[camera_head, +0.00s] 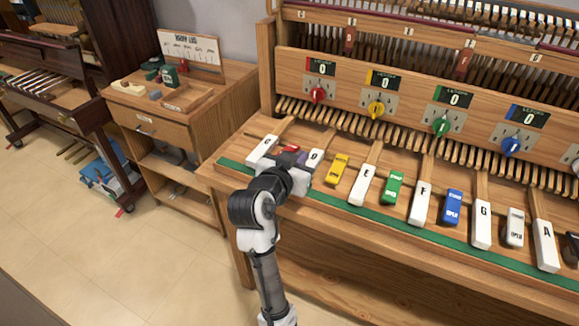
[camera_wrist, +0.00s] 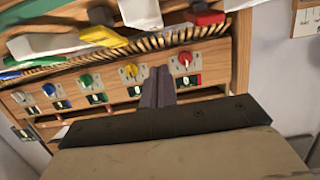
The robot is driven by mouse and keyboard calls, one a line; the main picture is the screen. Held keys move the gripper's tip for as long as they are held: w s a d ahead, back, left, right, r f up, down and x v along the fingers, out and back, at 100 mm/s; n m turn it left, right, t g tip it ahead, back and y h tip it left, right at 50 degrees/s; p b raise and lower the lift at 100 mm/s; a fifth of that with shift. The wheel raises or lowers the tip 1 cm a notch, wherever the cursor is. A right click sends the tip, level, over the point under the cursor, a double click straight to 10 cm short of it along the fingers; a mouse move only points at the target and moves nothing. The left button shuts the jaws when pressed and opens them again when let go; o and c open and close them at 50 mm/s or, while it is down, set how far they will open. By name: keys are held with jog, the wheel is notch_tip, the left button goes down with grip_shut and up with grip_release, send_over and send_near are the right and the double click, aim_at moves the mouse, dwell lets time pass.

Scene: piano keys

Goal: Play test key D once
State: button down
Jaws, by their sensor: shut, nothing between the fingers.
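The white key marked D (camera_head: 315,157) is on the sloped wooden keyboard, partly hidden by my gripper. My gripper (camera_head: 290,159) is over the keyboard between the C key (camera_head: 262,149) and the D key, with the arm coming from below. In the wrist view, which looks upside down, the dark purple fingers (camera_wrist: 157,84) are together with nothing between them. A white key (camera_wrist: 141,12) there, between red and yellow pieces, looks like D; its letter does not show. I cannot tell whether the gripper touches any key.
A yellow lever (camera_head: 338,168) stands right of D, then the E key (camera_head: 362,186) and a green lever (camera_head: 393,187). Behind are a red knob (camera_head: 317,95) and yellow knob (camera_head: 375,110) with displays reading 0. A wooden cabinet (camera_head: 150,125) stands left; floor between is clear.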

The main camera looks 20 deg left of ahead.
jog(key=shift+w+f, duration=0.1)
jog(key=shift+f, duration=1.95)
